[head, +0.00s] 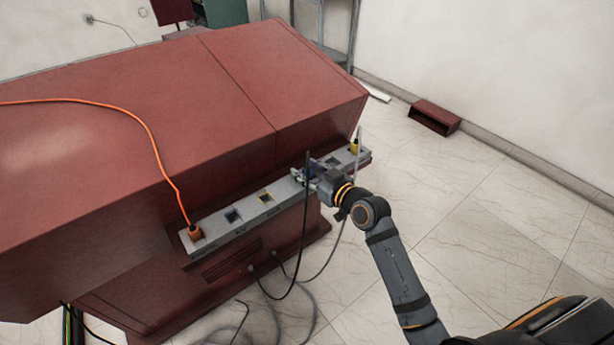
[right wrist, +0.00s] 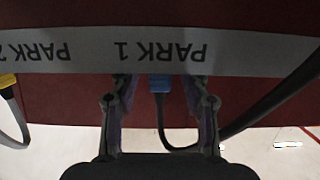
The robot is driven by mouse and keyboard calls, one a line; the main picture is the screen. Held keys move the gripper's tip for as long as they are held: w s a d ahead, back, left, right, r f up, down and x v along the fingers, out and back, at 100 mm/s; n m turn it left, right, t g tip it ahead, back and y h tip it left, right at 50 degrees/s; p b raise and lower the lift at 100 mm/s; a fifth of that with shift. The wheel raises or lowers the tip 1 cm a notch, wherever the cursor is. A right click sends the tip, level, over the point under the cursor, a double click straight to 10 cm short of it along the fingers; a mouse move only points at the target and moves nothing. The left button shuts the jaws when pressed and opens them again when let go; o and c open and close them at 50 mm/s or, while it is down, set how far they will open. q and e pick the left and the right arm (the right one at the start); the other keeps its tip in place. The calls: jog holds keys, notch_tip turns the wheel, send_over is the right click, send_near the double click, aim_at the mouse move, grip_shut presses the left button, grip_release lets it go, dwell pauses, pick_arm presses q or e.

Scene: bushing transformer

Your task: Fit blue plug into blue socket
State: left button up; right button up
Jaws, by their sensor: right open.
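The blue plug (right wrist: 159,84) is in the right wrist view, upright at the ledge part marked PARK 1, with a black cable (right wrist: 161,128) hanging from it. My right gripper (right wrist: 158,98) is open, one finger on each side of the plug, with gaps between. In the head view my right gripper (head: 318,178) is at the grey ledge (head: 250,222) and mostly hides the plug. A dark socket opening (head: 232,215) and a yellow-rimmed socket (head: 265,197) lie left of it; the dark socket's colour is hard to tell. My left gripper is out of view.
An orange plug (head: 194,232) with an orange cable stands at the ledge's left end. A yellow plug (head: 354,147) stands near the right end, with a grey cable close to my right arm. The red transformer body (head: 180,110) rises behind the ledge.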

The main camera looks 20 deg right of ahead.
jog(key=shift+w, duration=0.1)
grip_shut()
dwell(0.4)
